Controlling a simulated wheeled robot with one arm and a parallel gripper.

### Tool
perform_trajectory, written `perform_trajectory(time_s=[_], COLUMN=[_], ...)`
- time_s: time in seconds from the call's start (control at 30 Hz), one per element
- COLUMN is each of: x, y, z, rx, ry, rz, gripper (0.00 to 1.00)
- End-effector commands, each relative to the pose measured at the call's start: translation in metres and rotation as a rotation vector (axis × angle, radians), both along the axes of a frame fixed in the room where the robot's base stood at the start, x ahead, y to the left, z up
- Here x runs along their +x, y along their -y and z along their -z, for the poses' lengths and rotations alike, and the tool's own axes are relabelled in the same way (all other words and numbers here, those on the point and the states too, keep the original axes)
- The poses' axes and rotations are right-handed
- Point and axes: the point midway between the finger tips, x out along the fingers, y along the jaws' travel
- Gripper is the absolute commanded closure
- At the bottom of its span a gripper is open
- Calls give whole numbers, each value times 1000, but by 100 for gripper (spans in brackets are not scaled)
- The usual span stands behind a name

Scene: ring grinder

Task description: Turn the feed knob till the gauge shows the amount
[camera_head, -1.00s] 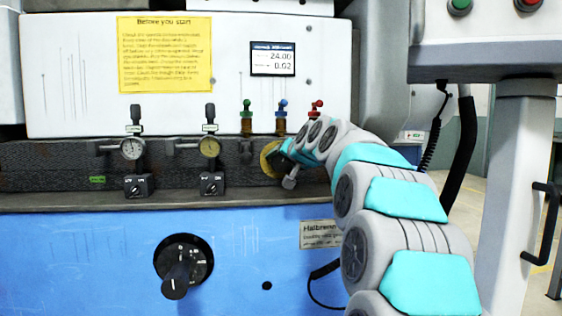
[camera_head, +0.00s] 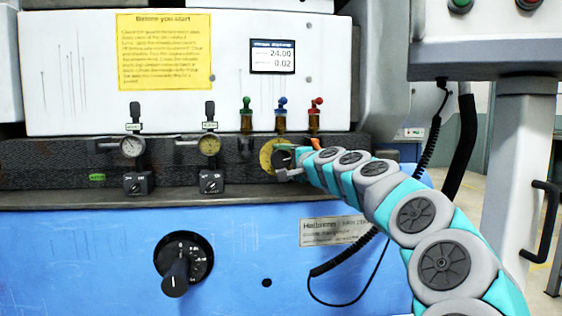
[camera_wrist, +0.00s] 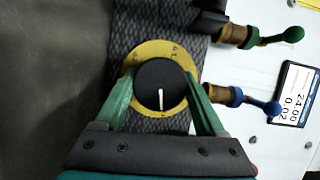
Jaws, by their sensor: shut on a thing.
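The feed knob is a round black knob with a white pointer line, on a yellow dial plate (camera_head: 267,156). In the wrist view the knob (camera_wrist: 160,86) sits between the two green fingers of my gripper (camera_wrist: 161,92), which is shut on it. The pointer line points toward the gripper's palm. In the head view my gripper (camera_head: 291,160) reaches the knob from the right and hides part of it. The gauge is a small display (camera_head: 273,57) on the white panel, reading 24.00 and 0.02. It also shows sideways in the wrist view (camera_wrist: 294,94).
Green, blue and red-topped valves (camera_head: 282,115) stand just above the knob. Two dial gauges (camera_head: 131,147) with switches below are to the left. A black rotary switch (camera_head: 178,268) is on the blue front. A yellow notice (camera_head: 165,53) hangs on the panel.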

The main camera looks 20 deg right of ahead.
Motion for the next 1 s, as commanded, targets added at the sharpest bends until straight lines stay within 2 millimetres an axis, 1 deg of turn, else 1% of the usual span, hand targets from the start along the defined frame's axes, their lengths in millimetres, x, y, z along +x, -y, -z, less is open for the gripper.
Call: perform_trajectory(time_s=[0.1, 0.3, 0.87, 0.9, 1.0], x=[0, 0, 0, 0, 0], y=[-1, 0, 0, 0, 1], z=[1, 1, 2, 2, 2], rx=[60, 121, 144, 144, 144], ry=[16, 34, 40, 40, 40], rz=[-1, -1, 0, 0, 0], gripper=[84, 84, 84, 24, 12])
